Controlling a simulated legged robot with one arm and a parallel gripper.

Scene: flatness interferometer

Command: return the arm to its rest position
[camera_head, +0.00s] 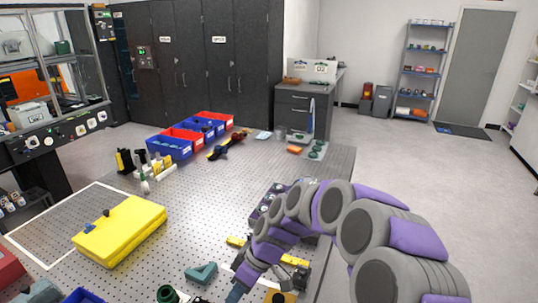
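My grey and purple arm reaches in from the lower right, over the right part of the perforated metal table (205,215). Its links curve down toward the table's front. My gripper (238,288) is at the low end of the arm, close above the tabletop near the bottom edge of the view. It is small and partly covered by the arm, so I cannot see whether its fingers are apart or holding anything.
A yellow case (120,232) lies at left on the table. A teal angled block (201,273) lies left of my gripper. Blue and red bins (170,146) line the back edge. Grey cabinets (195,60) stand behind. The floor at right is open.

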